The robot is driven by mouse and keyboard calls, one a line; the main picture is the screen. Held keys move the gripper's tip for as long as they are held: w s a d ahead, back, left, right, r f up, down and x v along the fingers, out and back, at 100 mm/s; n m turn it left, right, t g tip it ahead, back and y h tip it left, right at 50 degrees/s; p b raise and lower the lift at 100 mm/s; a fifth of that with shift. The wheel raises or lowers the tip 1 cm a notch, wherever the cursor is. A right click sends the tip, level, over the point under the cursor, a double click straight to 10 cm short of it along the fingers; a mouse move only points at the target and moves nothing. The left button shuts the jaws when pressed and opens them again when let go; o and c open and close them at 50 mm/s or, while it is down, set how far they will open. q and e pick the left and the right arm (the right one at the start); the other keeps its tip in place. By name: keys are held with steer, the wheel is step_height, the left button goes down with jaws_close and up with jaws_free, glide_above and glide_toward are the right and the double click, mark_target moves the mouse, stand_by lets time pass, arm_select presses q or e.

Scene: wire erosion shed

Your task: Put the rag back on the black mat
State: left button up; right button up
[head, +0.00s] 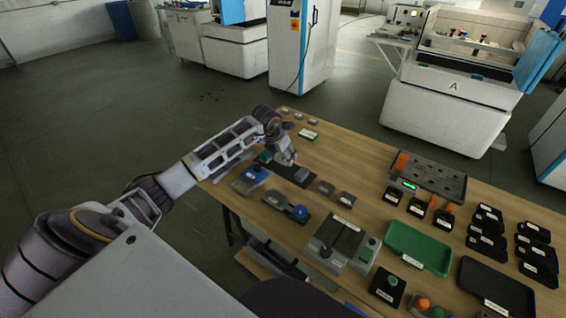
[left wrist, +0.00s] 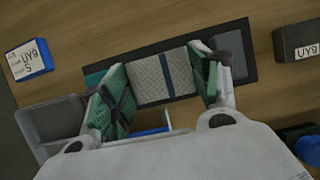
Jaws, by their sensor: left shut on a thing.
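The rag (left wrist: 165,76) is pale grey with a dark blue stripe. In the left wrist view it lies between the two green-padded fingers of my left gripper (left wrist: 163,92), which is shut on it. The black mat (left wrist: 241,72) is a dark rectangle on the wooden table, directly below the rag and fingers. I cannot tell whether the rag touches it. In the head view my left gripper (head: 287,161) is over the mat (head: 300,178) near the table's far left edge, and the rag is not clear there. My right gripper is not in view.
A grey tray (left wrist: 48,118) is close to the left finger. A green tray (head: 420,243) and several black holders stand further right on the table.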

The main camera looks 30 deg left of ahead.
mark_target(283, 162)
arm_select(q)
steer(key=shift+f, duration=1.9)
steer(key=shift+f, duration=0.1)
steer(key=o, duration=1)
steer(key=shift+c, duration=0.2)
steer(key=v, duration=1.2)
steer(key=shift+d, duration=0.15)
